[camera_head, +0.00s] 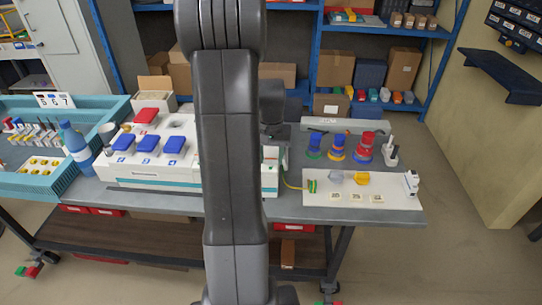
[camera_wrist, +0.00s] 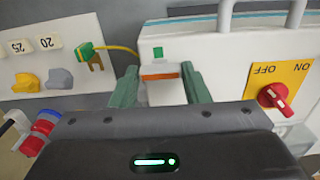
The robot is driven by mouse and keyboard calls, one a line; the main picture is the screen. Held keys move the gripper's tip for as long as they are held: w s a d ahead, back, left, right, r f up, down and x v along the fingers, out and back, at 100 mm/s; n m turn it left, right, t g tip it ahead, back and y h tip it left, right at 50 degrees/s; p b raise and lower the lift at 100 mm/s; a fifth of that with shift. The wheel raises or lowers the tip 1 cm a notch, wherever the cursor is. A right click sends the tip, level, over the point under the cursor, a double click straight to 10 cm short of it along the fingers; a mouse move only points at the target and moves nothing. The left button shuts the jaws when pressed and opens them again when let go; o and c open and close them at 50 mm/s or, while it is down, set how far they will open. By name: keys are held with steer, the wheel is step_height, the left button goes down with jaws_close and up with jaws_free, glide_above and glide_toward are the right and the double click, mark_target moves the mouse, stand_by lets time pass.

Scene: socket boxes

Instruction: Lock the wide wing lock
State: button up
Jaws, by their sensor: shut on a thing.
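In the wrist view my gripper (camera_wrist: 161,82) has its two green fingers on either side of a small orange-and-white piece (camera_wrist: 160,72) on the end face of the white socket box (camera_wrist: 215,50). This piece appears to be the wing lock, and the fingers are closed on it. Its lower part is hidden behind my gripper body, and I cannot tell its turn angle clearly. A small green mark sits just above it. In the head view the white box (camera_head: 270,185) shows beside my arm, which hides most of my gripper.
A red rotary switch (camera_wrist: 277,95) on a yellow OFF/ON plate is right of my gripper. Stacked coloured rings (camera_head: 337,145) stand on the table.

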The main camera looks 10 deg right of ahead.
mark_target(271, 159)
steer(key=o, duration=1)
steer(key=shift+r, duration=0.1)
step_height(271, 159, up, 14)
steer(key=shift+f+b, duration=0.15)
steer(key=shift+b, duration=0.3)
steer(key=shift+f, duration=0.1)
step_height(271, 159, down, 14)
steer(key=shift+r+p, duration=0.2)
steer(key=shift+p, duration=0.3)
